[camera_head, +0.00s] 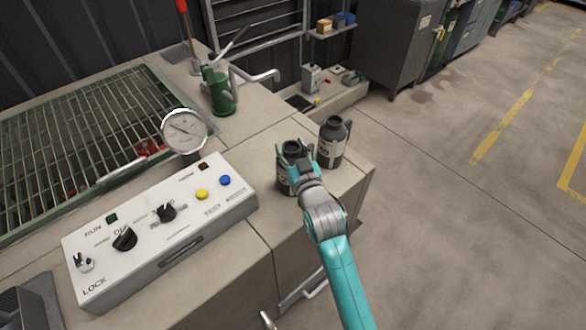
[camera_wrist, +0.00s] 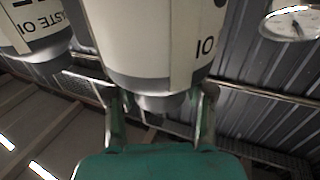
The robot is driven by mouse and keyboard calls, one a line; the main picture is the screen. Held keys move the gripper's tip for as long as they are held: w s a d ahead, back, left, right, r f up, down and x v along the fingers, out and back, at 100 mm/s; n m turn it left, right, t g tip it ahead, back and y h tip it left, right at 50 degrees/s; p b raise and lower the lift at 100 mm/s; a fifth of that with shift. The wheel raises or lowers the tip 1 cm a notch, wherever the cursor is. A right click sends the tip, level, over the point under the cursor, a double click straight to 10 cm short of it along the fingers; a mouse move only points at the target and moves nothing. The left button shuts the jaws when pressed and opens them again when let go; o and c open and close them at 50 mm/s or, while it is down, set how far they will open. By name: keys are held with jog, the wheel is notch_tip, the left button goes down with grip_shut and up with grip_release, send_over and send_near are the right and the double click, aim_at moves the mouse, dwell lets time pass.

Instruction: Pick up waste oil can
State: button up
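Two dark cans with pale labels stand side by side at the counter's right end. My gripper (camera_head: 295,150) is at the nearer can (camera_head: 285,184), with one finger on each side of its upper part. In the wrist view, the fingers (camera_wrist: 159,108) straddle the narrow dark end of this can (camera_wrist: 150,45). Gaps show between the fingers and that end, so the gripper is open. Only part of its label shows. The other can (camera_head: 333,143) stands behind and to the right. Its label in the wrist view (camera_wrist: 30,30) partly reads "ASTE OI".
A white control box (camera_head: 165,235) with knobs and buttons lies left of the cans. A round gauge (camera_head: 184,130) and a green hand pump (camera_head: 217,92) stand behind it. The counter's right edge is close to the cans, with open floor (camera_head: 460,220) beyond.

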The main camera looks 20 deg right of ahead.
grip_shut()
jog(key=shift+r, duration=0.15)
